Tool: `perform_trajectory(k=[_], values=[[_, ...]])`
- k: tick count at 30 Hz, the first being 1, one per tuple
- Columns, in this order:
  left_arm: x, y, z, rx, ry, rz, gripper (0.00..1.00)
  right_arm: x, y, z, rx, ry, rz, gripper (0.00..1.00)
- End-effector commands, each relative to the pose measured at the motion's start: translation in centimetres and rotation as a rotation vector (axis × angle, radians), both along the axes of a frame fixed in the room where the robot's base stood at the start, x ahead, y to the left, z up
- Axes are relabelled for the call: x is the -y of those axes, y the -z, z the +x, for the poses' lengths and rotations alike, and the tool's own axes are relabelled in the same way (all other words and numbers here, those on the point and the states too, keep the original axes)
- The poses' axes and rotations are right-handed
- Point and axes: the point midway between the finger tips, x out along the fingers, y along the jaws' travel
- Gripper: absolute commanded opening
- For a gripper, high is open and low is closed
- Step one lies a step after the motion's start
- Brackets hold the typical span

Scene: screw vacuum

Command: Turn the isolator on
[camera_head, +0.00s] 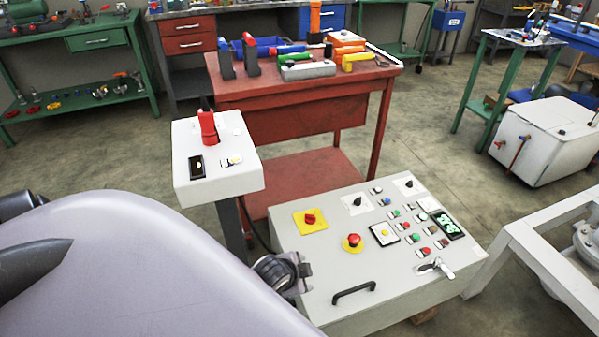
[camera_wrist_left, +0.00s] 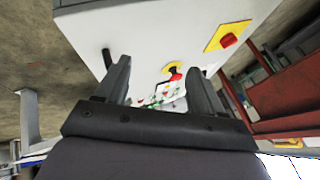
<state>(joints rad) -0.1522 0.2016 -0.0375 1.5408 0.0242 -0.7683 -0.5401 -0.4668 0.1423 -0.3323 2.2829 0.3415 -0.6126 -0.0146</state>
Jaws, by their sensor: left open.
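A red rotary switch (camera_head: 310,218) on a square yellow plate sits at the far left of the sloped grey control panel (camera_head: 320,275); it looks like the isolator. In the left wrist view the red switch (camera_wrist_left: 228,40) is at the upper right, outside my fingers. My left gripper (camera_head: 303,272) is near the panel's left edge, below the switch in the picture. Its two fingers (camera_wrist_left: 160,85) are apart with nothing held between them. The gap to the panel is hard to judge. My right gripper is not in view.
A red mushroom button (camera_head: 353,241) on a yellow disc is right of the switch, with several buttons beyond. A black handle (camera_head: 354,292) rises at the panel's front. A white box with a red lever (camera_head: 208,128) stands left. A red tool table (camera_head: 290,90) is behind.

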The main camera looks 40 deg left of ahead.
Motion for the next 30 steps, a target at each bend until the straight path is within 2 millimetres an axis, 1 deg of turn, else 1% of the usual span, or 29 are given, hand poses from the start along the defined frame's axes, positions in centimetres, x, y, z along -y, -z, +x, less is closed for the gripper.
perform_trajectory(k=[1, 3, 9, 26, 28, 30], values=[[0.4, -0.5, -0.5, 0.008, -0.005, -0.013, 0.68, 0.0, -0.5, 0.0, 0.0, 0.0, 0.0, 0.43], [0.9, -0.8, -0.8, 0.022, -0.01, -0.03, 0.68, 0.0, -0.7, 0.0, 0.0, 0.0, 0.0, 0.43], [1.5, -1.1, -1.3, 0.039, -0.02, -0.054, 0.68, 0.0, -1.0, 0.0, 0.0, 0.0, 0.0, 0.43], [1.6, -1.1, -1.3, 0.04, -0.022, -0.057, 0.68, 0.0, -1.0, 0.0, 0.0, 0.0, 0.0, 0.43], [1.8, -1.4, -1.6, 0.046, -0.025, -0.065, 0.68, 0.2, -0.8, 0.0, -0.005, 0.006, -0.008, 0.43], [2.6, -2.2, -2.4, 0.06, -0.034, -0.093, 0.68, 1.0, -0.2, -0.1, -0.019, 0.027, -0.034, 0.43]])
